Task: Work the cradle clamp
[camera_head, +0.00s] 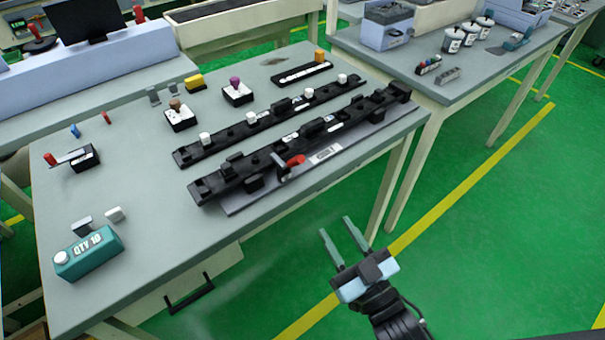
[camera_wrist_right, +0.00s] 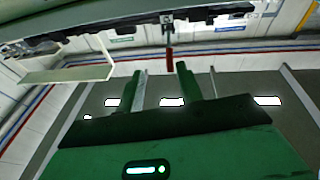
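The cradle (camera_head: 235,180) is a long black rail with several raised blocks, lying on a grey base plate along the table's front edge. A clamp with a red handle (camera_head: 296,160) sits at its front side, near the middle. In the right wrist view the red handle (camera_wrist_right: 169,59) hangs beyond the fingers, between them in the picture. My right gripper (camera_head: 336,227) is open and empty, in front of the table edge over the floor and apart from the clamp. Its fingers also show in the right wrist view (camera_wrist_right: 163,88). My left gripper is not in view.
A second black rail (camera_head: 270,122) with white knobs lies behind the cradle. A teal bottle (camera_head: 88,253) and a black block with a red-tipped lever (camera_head: 84,158) stand at the left. The table's front left (camera_head: 160,250) is clear. Another bench (camera_head: 440,85) stands at right.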

